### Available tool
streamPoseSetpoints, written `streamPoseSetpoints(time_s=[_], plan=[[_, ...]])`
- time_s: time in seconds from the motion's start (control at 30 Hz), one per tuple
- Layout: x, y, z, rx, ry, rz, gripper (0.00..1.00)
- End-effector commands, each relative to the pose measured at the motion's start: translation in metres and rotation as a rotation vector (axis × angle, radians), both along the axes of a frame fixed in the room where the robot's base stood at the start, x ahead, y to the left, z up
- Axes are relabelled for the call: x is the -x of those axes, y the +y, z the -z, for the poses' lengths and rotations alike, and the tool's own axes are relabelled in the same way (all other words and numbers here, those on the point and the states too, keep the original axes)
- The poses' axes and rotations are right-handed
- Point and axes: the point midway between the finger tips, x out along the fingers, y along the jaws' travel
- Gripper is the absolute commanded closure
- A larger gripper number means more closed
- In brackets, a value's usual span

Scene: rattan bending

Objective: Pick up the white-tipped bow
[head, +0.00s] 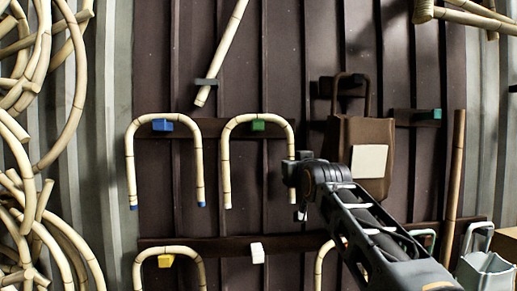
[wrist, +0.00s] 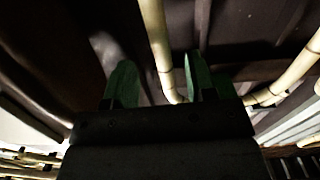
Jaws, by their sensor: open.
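A bent rattan bow (head: 259,120) hangs as an upside-down U over a green peg (head: 258,126) in the head view. Its right leg runs down behind my gripper (head: 297,172), and a small whitish tip shows just below the gripper. In the wrist view my gripper's green fingers (wrist: 158,88) stand apart. A rattan cane (wrist: 159,45) shows in the gap between them, its lower end partly hidden by the gripper body. Whether the fingers touch it I cannot tell.
A blue-tipped bow (head: 164,117) hangs on a blue peg to the left. A lower bow (head: 167,249) hangs on a yellow peg; a white peg (head: 257,252) is bare. A brown bag (head: 357,133) hangs close to the right of my gripper. Loose rattan coils (head: 40,80) fill the left.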

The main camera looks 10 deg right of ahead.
Motion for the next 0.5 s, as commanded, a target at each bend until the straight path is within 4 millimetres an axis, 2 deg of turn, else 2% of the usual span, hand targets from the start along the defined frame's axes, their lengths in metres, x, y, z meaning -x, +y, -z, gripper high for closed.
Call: streamPoseSetpoints(time_s=[0.27, 0.5], plan=[[-0.017, 0.001, -0.002, 0.0, 0.002, 0.0, 0.49], [-0.049, 0.002, -0.003, 0.001, 0.003, 0.0, 0.49]])
